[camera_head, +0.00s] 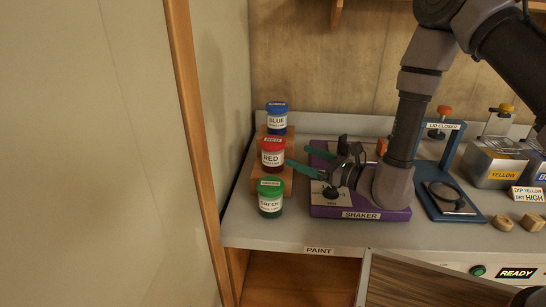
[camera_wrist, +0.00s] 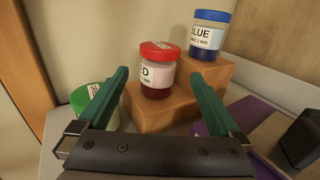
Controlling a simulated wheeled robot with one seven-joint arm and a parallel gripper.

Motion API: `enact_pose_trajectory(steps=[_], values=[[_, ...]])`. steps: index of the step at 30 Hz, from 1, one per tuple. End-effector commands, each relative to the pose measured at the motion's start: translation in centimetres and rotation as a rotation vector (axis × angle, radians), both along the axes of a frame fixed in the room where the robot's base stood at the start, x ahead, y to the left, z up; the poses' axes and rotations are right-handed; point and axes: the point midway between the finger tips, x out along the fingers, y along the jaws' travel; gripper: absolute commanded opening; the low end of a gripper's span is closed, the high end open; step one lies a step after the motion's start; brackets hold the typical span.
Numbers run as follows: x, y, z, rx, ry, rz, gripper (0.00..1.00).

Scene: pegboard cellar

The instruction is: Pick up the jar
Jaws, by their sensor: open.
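Three paint jars stand in a line at the left of the bench. The red jar (camera_head: 271,157) is in the middle, on an orange-brown step, and shows between my fingers in the wrist view (camera_wrist: 158,72). The blue jar (camera_head: 277,120) stands behind it on a higher step. The green jar (camera_head: 270,198) stands in front, lower down; in the wrist view it (camera_wrist: 92,98) is partly hidden by my left finger. My gripper (camera_head: 302,160) has green fingers, open and empty, pointing at the red jar from the right. In the wrist view the fingertips (camera_wrist: 158,82) appear apart from the jar.
A purple shaker (camera_head: 362,214) lies under my wrist. A blue lid closer (camera_head: 450,200) stands to its right, then a yellow-labelled metal tank (camera_head: 497,165) and wooden discs (camera_head: 503,222). A wall with a wooden post (camera_head: 190,110) closes the left side.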

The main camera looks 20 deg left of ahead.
Motion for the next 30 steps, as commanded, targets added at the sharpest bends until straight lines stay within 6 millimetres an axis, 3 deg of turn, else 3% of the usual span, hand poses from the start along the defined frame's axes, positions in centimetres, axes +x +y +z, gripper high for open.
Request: enact_pose_trajectory(steps=[3,9,17,24,30], values=[[0.3,1.0,-0.9,-0.005,0.008,-0.019,1.0],[1.1,4.0,-0.9,-0.005,0.007,-0.019,1.0],[1.6,6.2,-1.1,-0.005,0.009,-0.018,1.0],[2.3,9.6,-1.6,-0.004,0.007,-0.019,1.0],[2.6,10.5,-1.6,-0.006,0.009,-0.02,1.0]])
